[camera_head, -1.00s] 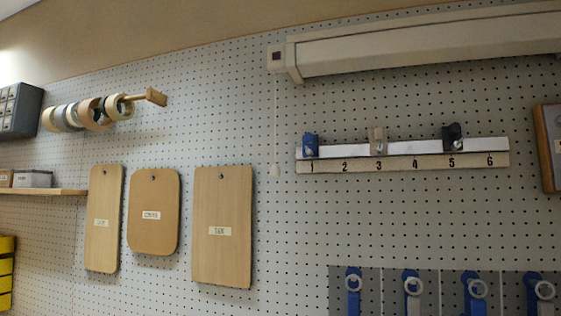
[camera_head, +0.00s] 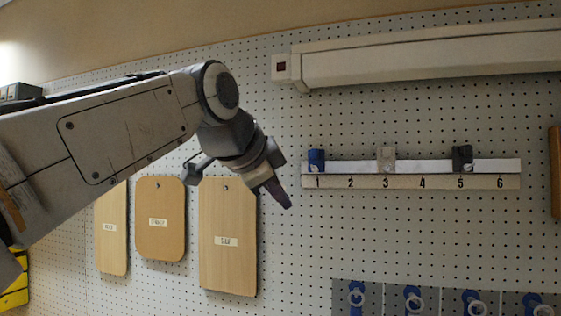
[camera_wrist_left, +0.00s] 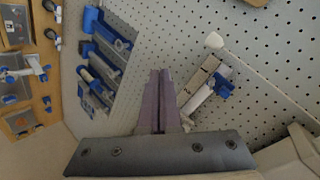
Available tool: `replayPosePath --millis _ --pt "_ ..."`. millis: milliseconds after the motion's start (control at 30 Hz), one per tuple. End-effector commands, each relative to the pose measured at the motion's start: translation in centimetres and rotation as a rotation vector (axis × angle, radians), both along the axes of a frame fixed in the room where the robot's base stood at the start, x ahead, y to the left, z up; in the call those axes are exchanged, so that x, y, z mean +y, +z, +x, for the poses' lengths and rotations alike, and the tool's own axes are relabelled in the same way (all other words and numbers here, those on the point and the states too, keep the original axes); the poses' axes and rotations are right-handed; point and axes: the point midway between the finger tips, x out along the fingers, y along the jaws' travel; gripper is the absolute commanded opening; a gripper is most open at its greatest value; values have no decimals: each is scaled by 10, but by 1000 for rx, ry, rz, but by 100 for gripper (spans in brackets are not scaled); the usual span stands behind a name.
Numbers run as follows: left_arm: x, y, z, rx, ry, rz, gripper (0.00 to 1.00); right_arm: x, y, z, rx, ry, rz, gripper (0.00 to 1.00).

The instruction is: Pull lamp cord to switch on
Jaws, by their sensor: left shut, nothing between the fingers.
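The long lamp (camera_head: 430,58) runs along the top right of the pegboard, with a small dark red window on its end box (camera_head: 286,67). In the left wrist view the cord's pale pull knob (camera_wrist_left: 213,41) hangs beside my left gripper (camera_wrist_left: 160,78), to the right of the fingertips and apart from them in the picture. In the head view I cannot make out the knob, which my left arm may hide. My left gripper (camera_head: 287,203) is shut and empty, its dark fingers pointing down to the right below the end box. My right gripper is not in view.
A numbered rail (camera_head: 410,181) with several clips is to the right. Wooden boards (camera_head: 228,255) hang behind and below my left arm. Blue tools with rings (camera_head: 413,298) are at the bottom right. The pegboard between the boards and rail is bare.

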Motion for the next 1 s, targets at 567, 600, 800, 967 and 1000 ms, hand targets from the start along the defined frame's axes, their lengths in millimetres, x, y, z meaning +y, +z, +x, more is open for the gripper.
replayPosePath --millis 567,600,800,967,1000 --pt "22 87 2 -204 -29 77 0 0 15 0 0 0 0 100" --pt "22 86 3 -204 -29 77 0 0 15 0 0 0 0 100" --pt "16 80 16 -200 -29 77 0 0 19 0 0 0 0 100" --pt "4 68 42 -198 -29 79 0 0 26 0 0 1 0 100" --pt "1 65 50 -199 -29 78 0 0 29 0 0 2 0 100"
